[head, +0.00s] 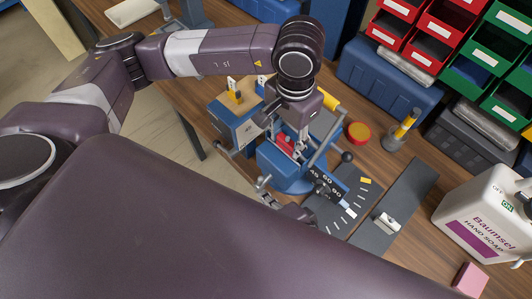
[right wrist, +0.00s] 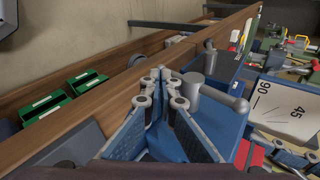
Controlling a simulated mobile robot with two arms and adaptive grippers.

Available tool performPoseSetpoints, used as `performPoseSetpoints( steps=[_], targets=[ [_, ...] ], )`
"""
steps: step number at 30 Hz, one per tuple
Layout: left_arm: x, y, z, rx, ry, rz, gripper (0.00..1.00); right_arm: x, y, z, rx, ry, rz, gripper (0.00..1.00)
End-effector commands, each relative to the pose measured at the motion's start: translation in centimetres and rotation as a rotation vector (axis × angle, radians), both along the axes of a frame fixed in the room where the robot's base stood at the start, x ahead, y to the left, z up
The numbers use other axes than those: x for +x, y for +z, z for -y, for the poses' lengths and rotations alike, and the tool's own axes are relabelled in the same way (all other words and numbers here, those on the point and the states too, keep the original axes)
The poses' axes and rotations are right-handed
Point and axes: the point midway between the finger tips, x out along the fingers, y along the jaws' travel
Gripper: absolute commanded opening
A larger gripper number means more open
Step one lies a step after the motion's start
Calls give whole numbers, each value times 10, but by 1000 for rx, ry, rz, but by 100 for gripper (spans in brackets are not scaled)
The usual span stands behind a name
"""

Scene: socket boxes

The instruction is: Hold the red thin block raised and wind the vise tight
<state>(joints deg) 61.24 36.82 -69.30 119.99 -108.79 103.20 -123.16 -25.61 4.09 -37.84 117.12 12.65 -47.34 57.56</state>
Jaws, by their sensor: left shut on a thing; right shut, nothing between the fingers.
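The red thin block (head: 285,142) is at the blue vise (head: 272,164), beneath my left gripper (head: 300,148). My left gripper is shut on the block from above; its fingers partly hide it. The vise has a grey bar handle (head: 263,184) on its near left side. My right gripper (head: 272,198) is low beside this handle, mostly hidden by my own arm. In the right wrist view my right gripper (right wrist: 163,76) is shut and empty, its fingertips just left of the grey handle (right wrist: 222,98). I cannot tell whether they touch.
A dark angle plate (head: 342,200) lies right of the vise. A red and yellow round tin (head: 358,132), a soap bottle (head: 480,215) and a pink block (head: 469,279) stand farther right. A blue drawer box (head: 237,125) is left. Red and green bins (head: 485,50) stand behind.

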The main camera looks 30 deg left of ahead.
Motion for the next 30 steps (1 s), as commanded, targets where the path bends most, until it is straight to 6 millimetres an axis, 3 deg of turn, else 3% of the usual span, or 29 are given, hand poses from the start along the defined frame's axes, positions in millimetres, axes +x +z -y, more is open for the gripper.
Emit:
performPoseSetpoints(
  steps=[16,30],
  targets=[
    [0,0,0,0,0,0,14,-4,-1,-11,138,35,58,0],
    [0,0,0,0,0,0,14,3,-5,-9,268,6,100,0]
  ],
)
